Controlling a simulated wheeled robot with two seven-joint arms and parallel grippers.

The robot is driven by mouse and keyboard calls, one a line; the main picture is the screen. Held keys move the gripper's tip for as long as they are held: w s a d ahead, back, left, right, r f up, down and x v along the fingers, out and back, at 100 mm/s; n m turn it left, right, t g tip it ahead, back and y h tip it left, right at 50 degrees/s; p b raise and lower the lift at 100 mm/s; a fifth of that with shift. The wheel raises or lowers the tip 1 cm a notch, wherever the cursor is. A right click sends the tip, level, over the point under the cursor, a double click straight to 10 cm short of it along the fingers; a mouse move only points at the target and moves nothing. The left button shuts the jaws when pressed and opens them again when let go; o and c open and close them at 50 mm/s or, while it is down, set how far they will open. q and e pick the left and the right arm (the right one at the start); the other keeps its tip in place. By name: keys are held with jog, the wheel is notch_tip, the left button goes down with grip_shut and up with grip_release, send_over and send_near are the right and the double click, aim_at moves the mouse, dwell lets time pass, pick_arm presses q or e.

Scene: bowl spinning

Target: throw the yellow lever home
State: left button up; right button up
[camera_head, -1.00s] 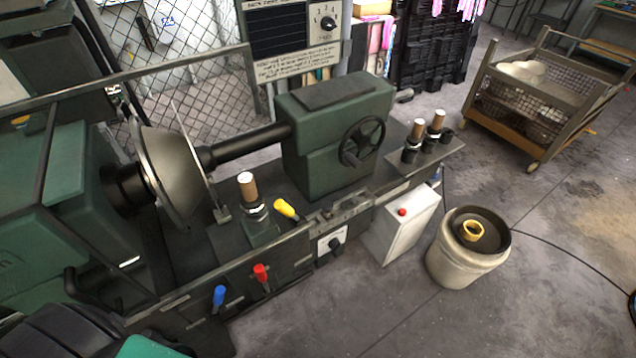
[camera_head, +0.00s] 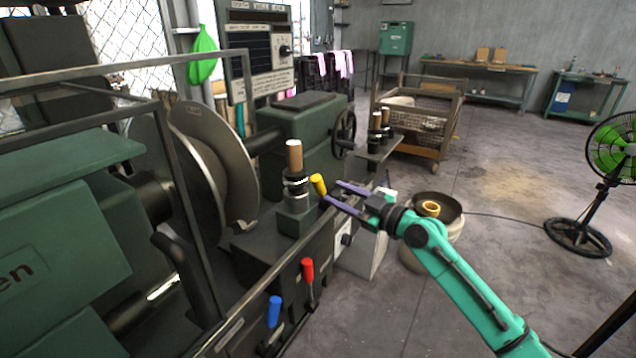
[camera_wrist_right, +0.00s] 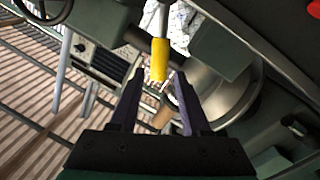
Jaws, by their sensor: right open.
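The yellow lever (camera_head: 318,184) stands on the green spinning lathe, just right of the upright tool post with a wooden grip (camera_head: 295,156). My right gripper (camera_head: 340,193) comes in from the right, open, with its two purple-grey fingers pointing left at the lever. In the right wrist view the lever's yellow grip (camera_wrist_right: 159,59) shows ahead, between the lines of the two open fingers (camera_wrist_right: 157,88), near their tips. I cannot tell whether they touch it. A red lever (camera_head: 307,270) and a blue lever (camera_head: 274,311) are lower on the lathe's front. My left gripper is not in view.
A metal guard frame (camera_head: 170,130) and the large spun disc (camera_head: 215,165) are on the left. A bucket (camera_head: 440,208) with a yellow ring stands behind my right arm. A wire cart (camera_head: 415,120) and a fan (camera_head: 580,235) are farther off. Open floor lies right.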

aim_at(323, 186)
jog(key=x, duration=0.6)
jog(key=shift+w+d+f, duration=0.1)
jog(key=shift+w+a, duration=0.3)
jog(key=shift+a, duration=0.15)
jog(key=shift+d, duration=0.1)
grip_shut()
jog(key=shift+f, duration=0.1)
dwell(0.5)
